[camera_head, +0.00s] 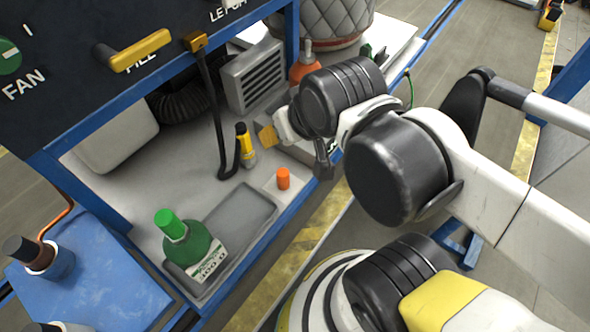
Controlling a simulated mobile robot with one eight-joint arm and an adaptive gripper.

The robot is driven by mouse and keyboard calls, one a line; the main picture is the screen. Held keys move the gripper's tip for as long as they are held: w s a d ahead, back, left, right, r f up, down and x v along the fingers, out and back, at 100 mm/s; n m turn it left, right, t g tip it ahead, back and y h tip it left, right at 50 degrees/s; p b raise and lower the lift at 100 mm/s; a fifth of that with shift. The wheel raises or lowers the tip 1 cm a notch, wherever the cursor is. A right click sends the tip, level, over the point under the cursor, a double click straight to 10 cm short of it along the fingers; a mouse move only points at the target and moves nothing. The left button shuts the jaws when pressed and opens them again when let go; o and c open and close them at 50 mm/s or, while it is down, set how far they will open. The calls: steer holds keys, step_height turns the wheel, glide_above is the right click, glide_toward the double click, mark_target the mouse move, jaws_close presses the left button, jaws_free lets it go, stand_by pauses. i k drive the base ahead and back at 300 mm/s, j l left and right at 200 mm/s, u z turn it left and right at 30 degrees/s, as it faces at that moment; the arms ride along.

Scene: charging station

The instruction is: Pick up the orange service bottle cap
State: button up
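A small orange cap (283,178) stands upright on a pale flat plate (271,190) near the front edge of the station shelf. An orange bottle (304,67) with a grey narrow top stands farther back, partly hidden by my arm. My gripper (322,162) is above and to the right of the orange cap, apart from it. Only a dark finger part shows below my wrist; the rest is hidden by my arm, so its opening cannot be seen.
A dark control panel (75,55) overhangs the shelf. A blue rail (250,247) edges the front.

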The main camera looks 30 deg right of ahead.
mark_target(283, 176)
steer(key=l+u, duration=0.3)
steer(key=l, duration=0.25)
steer(key=k+l+u, duration=0.1)
steer(key=l+u, duration=0.15)
steer(key=l, duration=0.25)
steer(key=k+l+u, duration=0.15)
steer(key=l+u, duration=0.15)
steer(key=l, duration=0.2)
